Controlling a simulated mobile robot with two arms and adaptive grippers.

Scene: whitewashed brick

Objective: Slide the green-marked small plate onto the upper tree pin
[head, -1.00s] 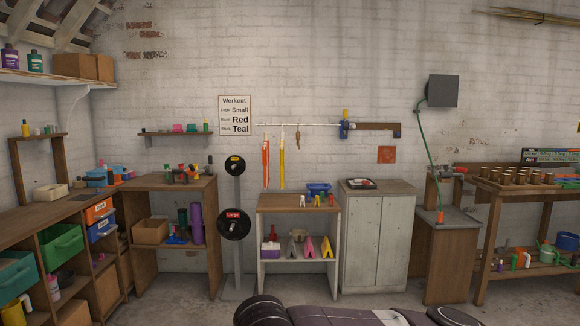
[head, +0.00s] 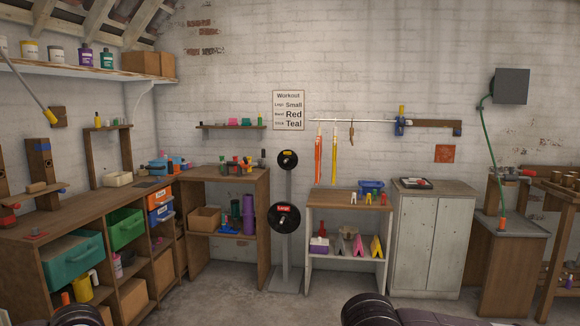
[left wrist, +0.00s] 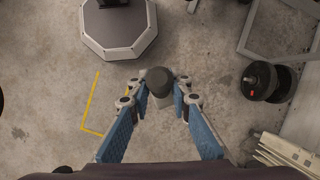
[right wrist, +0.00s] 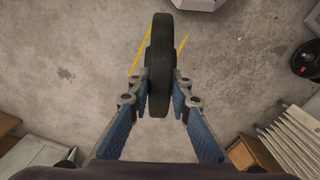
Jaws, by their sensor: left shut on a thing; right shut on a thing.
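In the right wrist view my right gripper (right wrist: 158,90) is shut on a black plate (right wrist: 161,50), seen edge-on. Its faces are hidden, so no green mark shows. In the left wrist view my left gripper (left wrist: 160,98) is shut on a short grey cylinder with a dark top (left wrist: 159,82); I cannot tell what it is. In the head view the grey plate tree (head: 289,247) stands against the back wall. A smaller black disc with a yellowish mark (head: 288,160) is at its upper pin. A larger black plate with a red label (head: 284,218) is lower. Neither gripper shows in the head view.
A low white-and-wood shelf unit (head: 350,199) stands right of the tree, a wooden bench (head: 222,178) left. Another workbench (head: 100,205) runs along the left wall. The left wrist view shows a grey octagonal base (left wrist: 118,48) and a round black weight (left wrist: 268,82) on the floor.

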